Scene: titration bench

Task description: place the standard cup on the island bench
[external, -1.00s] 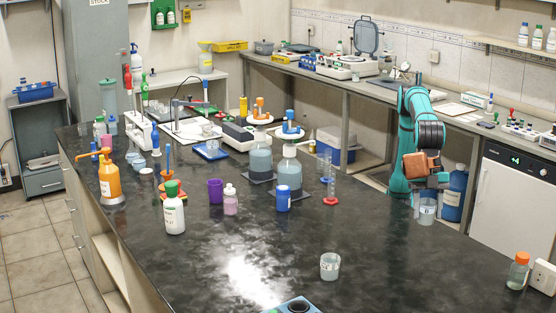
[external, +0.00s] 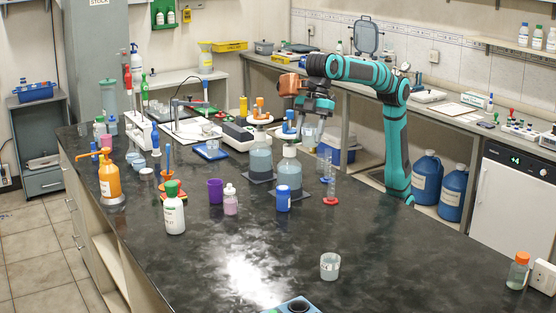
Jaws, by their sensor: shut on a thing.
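My gripper (external: 314,116) is shut on a small clear cup (external: 309,134) and holds it upright. The cup is above the far side of the island bench (external: 420,265), just right of the blue-topped bottle. Its label is too small to read. The island bench has a black, glossy top. A second small clear cup with a label (external: 330,266) stands on the bench near the front. I cannot tell from labels which cup is the standard one.
Two large bottles with blue and orange tops (external: 289,172) (external: 260,158), a blue-capped bottle (external: 283,198) and measuring cylinders (external: 331,185) stand close to my gripper's side of the bench. The right front of the bench is mostly clear.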

